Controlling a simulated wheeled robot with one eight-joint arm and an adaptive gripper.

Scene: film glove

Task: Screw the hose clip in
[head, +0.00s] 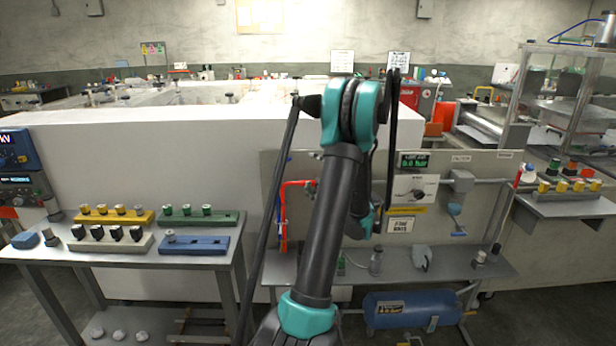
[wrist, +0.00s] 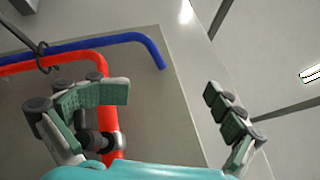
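My gripper (wrist: 168,92) is open in the wrist view, its two green-padded fingers wide apart with nothing between the tips. The left finger overlaps a red hose (wrist: 107,120), which bends downward behind it. A round metal and dark fitting (wrist: 111,140) sits at this hose just below the left finger; it may be the hose clip, but I cannot tell for sure. The finger partly hides it, and contact is unclear. In the head view the red hose (head: 284,215) runs down the grey panel, left of my arm. My fingers are hidden there.
A blue hose (wrist: 125,38) runs along the red one, with a black hook (wrist: 44,58) around the red hose. A side table (head: 100,255) holds coloured blocks. A blue tank (head: 412,308) lies below.

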